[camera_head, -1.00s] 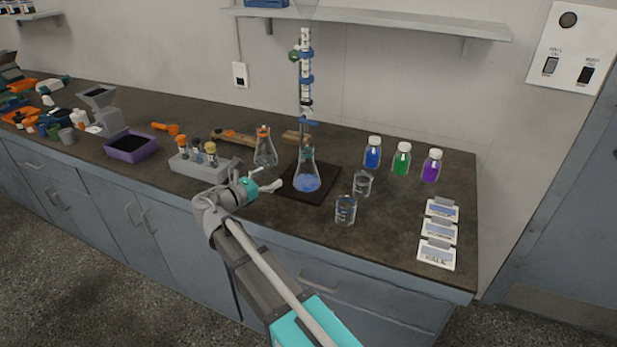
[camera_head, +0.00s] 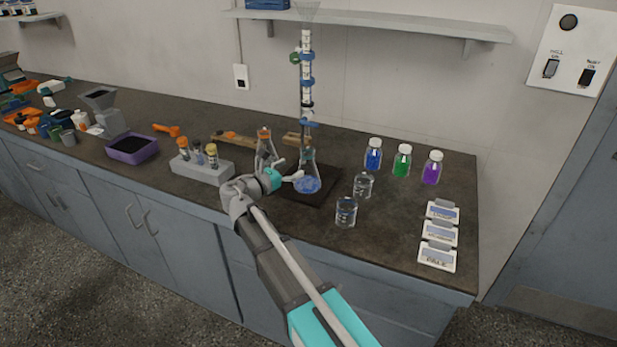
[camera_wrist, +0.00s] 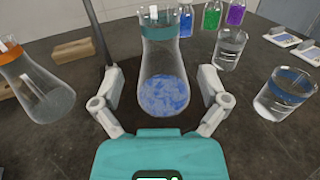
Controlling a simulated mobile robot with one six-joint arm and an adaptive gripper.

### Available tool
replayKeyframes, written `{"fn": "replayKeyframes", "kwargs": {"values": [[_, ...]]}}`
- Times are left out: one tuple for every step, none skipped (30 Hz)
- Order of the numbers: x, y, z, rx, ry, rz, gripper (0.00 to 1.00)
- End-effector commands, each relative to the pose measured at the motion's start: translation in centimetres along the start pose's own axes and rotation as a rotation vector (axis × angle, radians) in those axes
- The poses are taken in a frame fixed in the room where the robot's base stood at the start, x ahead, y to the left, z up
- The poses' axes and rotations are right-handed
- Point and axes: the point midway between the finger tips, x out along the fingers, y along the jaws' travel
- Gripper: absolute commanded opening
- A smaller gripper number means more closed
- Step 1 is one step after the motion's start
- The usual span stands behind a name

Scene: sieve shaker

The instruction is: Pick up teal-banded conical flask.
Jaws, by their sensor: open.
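The teal-banded conical flask (camera_head: 308,181) stands upright on the dark base of the burette stand, with blue liquid in its bottom. In the wrist view the flask (camera_wrist: 165,85) is centred, with its teal band near the top of the frame. My gripper (camera_wrist: 165,90) is open, with one finger on each side of the flask's lower body. I cannot tell whether either finger touches the glass. In the head view my gripper (camera_head: 290,178) is at the flask's left side and partly covers it.
An orange-banded flask (camera_wrist: 35,85) stands close on the left. Two beakers (camera_head: 363,186) (camera_head: 346,212) stand to the right. The burette (camera_head: 306,75) rises above the flask. Blue, green and purple bottles (camera_head: 402,162) stand behind right. A vial rack (camera_head: 200,170) is at left.

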Motion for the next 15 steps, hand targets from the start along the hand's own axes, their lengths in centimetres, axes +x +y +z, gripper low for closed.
{"fn": "replayKeyframes", "kwargs": {"values": [[0.56,0.00,0.00,0.000,0.000,-0.002,0.94],[0.76,0.00,0.00,0.000,0.000,-0.001,0.94],[0.97,0.00,0.00,0.000,0.000,-0.001,0.94],[1.10,0.01,0.00,0.000,0.000,0.000,0.94],[1.19,0.00,0.00,0.000,0.000,0.000,0.94],[1.27,-0.01,0.00,0.000,0.000,0.000,0.94],[1.31,-0.01,0.00,0.000,0.000,0.000,0.94],[1.33,-0.02,0.00,0.000,0.000,0.000,0.94],[1.33,-0.02,0.00,0.000,0.000,0.000,0.94],[1.33,-0.03,0.00,0.000,0.000,0.000,0.94],[1.33,-0.03,0.00,0.000,0.000,0.000,0.94],[1.33,-0.03,0.00,0.000,0.000,0.000,0.94],[1.34,-0.04,0.00,0.000,0.000,0.000,0.94],[1.34,-0.04,0.00,0.000,0.000,0.000,0.94],[1.35,-0.05,0.00,0.000,0.000,-0.001,0.94]]}}
